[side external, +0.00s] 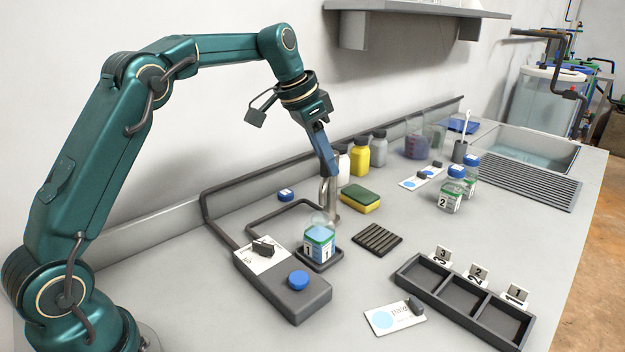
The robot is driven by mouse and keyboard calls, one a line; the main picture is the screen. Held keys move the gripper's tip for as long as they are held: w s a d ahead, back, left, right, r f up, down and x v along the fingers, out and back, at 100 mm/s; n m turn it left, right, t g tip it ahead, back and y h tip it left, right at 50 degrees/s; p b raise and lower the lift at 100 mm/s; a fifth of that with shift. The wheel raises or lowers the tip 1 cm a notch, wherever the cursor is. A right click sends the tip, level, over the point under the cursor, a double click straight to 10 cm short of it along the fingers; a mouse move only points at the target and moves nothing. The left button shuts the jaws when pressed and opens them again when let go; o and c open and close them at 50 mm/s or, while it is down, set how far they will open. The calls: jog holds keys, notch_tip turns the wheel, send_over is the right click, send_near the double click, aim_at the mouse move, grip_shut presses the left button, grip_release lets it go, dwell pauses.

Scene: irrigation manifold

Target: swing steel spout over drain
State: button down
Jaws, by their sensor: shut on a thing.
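My gripper (330,172) points down near the middle of the counter, shut on the upper part of the steel spout (328,196). The spout is a short bent metal tube. It stands just behind a jar labelled 1 (319,243), which sits on a small dark square pad. A dark slotted grate (377,239), which looks like the drain, lies flat on the counter to the right of the jar. The spout's outlet end appears to be over or beside the jar, not over the grate. My fingers partly hide the spout's top.
A yellow-green sponge (360,198) lies just right of the spout, with bottles (360,156) behind it. A grey control box (290,287) with a blue button is front left. A dark three-compartment tray (422,274) is front right. Jars (450,194) stand near the sink.

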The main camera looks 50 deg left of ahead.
jog(key=shift+w+d+r+n+y, duration=0.1)
jog(key=shift+w+d+n+y, duration=0.5)
jog(key=shift+n, duration=0.65)
jog(key=shift+w+d+n+y, duration=0.3)
jog(key=shift+w+d+n, duration=0.5)
jog(key=shift+n, duration=0.45)
jog(key=shift+w, duration=0.25)
jog(key=c, duration=0.7)
grip_release()
jog(key=shift+s+a, duration=0.15)
jog(key=shift+s, duration=0.05)
